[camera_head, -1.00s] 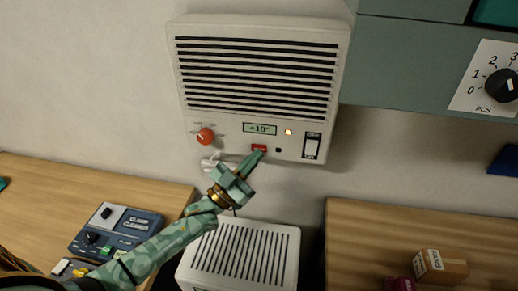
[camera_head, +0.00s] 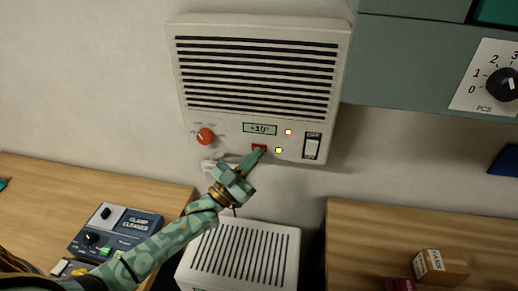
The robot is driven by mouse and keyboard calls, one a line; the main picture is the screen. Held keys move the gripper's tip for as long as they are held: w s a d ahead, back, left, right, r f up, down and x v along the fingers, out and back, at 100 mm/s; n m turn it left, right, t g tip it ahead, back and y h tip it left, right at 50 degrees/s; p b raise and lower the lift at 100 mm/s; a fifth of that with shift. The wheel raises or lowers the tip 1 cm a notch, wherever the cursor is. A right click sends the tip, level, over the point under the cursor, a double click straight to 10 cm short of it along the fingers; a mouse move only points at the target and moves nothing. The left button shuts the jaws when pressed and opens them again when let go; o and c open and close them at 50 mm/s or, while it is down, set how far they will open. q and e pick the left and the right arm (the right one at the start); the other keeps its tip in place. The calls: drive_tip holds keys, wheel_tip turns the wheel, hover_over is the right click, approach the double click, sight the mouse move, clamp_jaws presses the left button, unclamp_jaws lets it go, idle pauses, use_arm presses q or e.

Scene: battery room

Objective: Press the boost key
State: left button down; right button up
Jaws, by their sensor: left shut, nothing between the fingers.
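A white wall unit (camera_head: 185,95) with dark vent slots hangs on the wall. Its lower panel carries a small display (camera_head: 260,129) reading about +10°, a red knob (camera_head: 205,136), a black and white rocker switch (camera_head: 312,147) and a red key (camera_head: 259,148). One lamp (camera_head: 289,132) glows beside the display and a second lamp (camera_head: 279,150) glows right of the red key. My left gripper (camera_head: 256,157) is shut and empty, its tips at the red key and covering its lower part. The key's label is unreadable. My right gripper is not in view.
A white slotted box (camera_head: 240,255) stands below the wall unit. A clamp cleaner panel (camera_head: 115,228) sits on the left wooden bench. A fans carton (camera_head: 440,266) lies on the right bench. A grey-green cabinet (camera_head: 410,60) with a dial juts out at upper right.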

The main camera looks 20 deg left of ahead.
use_arm(q)
drive_tip(key=shift+s, duration=0.15)
drive_tip(key=shift+s+d+p, duration=0.2)
drive_tip(key=shift+s+p, duration=0.2)
drive_tip(key=shift+s, duration=0.2)
drive_tip(key=s+p, duration=0.1)
drive_tip(key=s, duration=0.1)
drive_tip(key=s+d+p, duration=0.1)
drive_tip(key=s, duration=0.2)
drive_tip(key=shift+d, duration=0.1)
idle(0.8)
